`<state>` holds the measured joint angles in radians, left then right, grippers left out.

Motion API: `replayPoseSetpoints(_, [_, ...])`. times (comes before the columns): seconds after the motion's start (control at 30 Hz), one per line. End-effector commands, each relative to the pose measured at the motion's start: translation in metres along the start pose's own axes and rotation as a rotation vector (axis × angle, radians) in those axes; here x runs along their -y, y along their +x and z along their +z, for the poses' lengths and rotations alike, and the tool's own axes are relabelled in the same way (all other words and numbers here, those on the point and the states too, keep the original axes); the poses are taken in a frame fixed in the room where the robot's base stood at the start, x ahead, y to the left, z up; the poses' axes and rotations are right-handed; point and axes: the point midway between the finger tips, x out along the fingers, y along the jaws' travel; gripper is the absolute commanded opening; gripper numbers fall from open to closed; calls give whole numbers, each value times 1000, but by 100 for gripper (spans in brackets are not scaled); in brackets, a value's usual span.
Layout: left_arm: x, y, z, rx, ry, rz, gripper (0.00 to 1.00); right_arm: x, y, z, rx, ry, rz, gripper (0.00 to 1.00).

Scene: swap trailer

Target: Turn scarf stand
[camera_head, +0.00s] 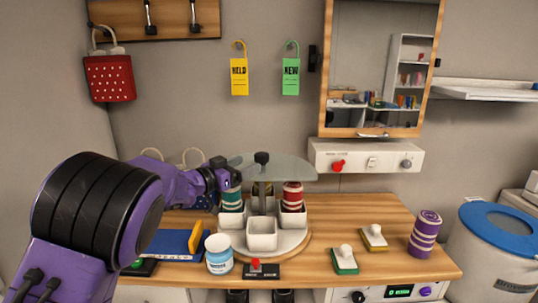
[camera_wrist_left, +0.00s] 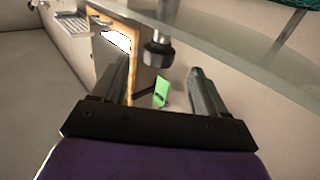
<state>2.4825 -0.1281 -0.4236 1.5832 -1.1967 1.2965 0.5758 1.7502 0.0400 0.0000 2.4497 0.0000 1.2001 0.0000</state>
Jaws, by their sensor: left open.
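The scarf stand (camera_head: 274,239) stands on the wooden counter. It has a round base, white bins (camera_head: 262,234), a central post and a clear round top plate (camera_head: 292,170). A black knob (camera_head: 261,158) sits at the top of the post. Rolled scarves stand in the bins, a teal striped one (camera_head: 232,199) on the left and a red striped one (camera_head: 292,196) on the right. My left gripper (camera_head: 240,161) is open beside the knob, on its left. In the left wrist view the knob (camera_wrist_left: 157,50) shows ahead, between the open fingers (camera_wrist_left: 160,82), apart from them. My right gripper is not in view.
On the counter (camera_head: 340,212) are a white-blue jar (camera_head: 219,254), a red-button box (camera_head: 262,269), a green stamp (camera_head: 344,261), a yellow stamp (camera_head: 373,238) and a purple striped roll (camera_head: 425,234). Yellow HELD (camera_head: 239,76) and green NEW (camera_head: 291,76) tags hang behind.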

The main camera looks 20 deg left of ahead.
Motion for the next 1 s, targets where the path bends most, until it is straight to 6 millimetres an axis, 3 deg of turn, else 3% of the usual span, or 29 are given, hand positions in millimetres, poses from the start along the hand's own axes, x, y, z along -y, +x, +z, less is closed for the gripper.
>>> replayPoseSetpoints(0.3, [0, 69, -2, 1, 1, 0, 73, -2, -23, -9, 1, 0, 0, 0])
replayPoseSetpoints(0.4, [0, 84, -1, 1, 0, 0, 73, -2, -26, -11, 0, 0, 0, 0])
replayPoseSetpoints(0.77, [0, 96, 1, -1, -2, -1, 73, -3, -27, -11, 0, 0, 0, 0])
replayPoseSetpoints(0.8, [0, 96, 1, -1, -2, -1, 70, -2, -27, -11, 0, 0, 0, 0])
replayPoseSetpoints(1.0, [0, 95, 1, 0, -1, -1, 5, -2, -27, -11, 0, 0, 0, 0])
